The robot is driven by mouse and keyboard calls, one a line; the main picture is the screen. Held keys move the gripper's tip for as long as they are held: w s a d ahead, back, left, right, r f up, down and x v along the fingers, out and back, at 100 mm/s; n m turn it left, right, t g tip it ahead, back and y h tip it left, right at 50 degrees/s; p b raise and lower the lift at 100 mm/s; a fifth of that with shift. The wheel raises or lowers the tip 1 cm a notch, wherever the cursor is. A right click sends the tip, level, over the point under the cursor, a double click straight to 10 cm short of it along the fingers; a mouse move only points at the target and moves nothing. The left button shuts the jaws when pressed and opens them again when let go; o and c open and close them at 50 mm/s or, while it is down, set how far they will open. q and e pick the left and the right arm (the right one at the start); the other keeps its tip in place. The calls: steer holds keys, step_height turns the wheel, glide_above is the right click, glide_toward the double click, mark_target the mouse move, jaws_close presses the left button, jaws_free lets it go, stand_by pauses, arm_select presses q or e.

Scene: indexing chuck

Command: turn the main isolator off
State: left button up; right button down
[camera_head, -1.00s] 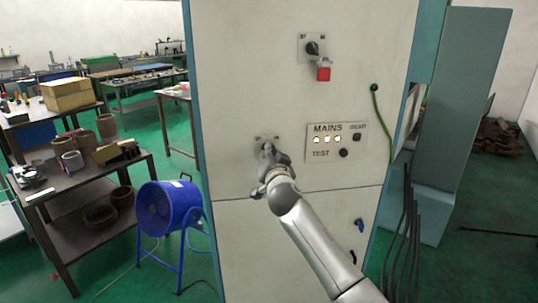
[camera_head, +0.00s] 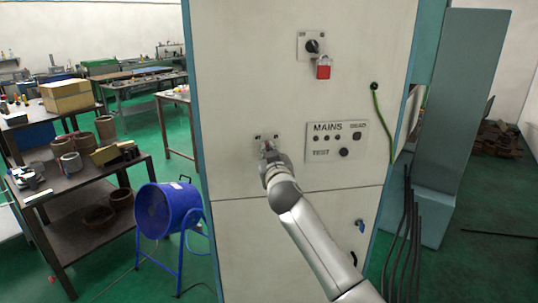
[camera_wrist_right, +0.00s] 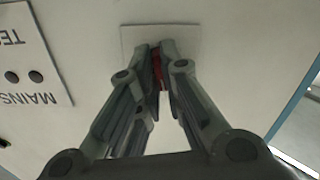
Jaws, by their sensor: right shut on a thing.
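The main isolator is a switch on a pale plate (camera_head: 257,139) on the front of the tall cabinet. Its red handle (camera_wrist_right: 157,70) shows in the right wrist view between my fingers and is mostly hidden by them. My right gripper (camera_head: 267,152) is at the plate, shut on this handle; it also shows in the right wrist view (camera_wrist_right: 160,55). The MAINS panel (camera_head: 336,151) is to the right of the gripper, and its row of lamps is dark. My left gripper is not in view.
Above is a black rotary switch (camera_head: 312,46) with a red padlock (camera_head: 323,70) below it. A green cable (camera_head: 379,118) hangs at the right of the cabinet front. A blue fan (camera_head: 168,213) and a cluttered bench (camera_head: 80,176) stand at the left.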

steer(key=shift+n, duration=1.8)
steer(key=c, duration=1.6)
jaws_free()
steer(key=s+d, duration=0.2)
steer(key=s, duration=0.9)
steer(key=shift+s, duration=0.4)
steer(key=shift+f, duration=0.1)
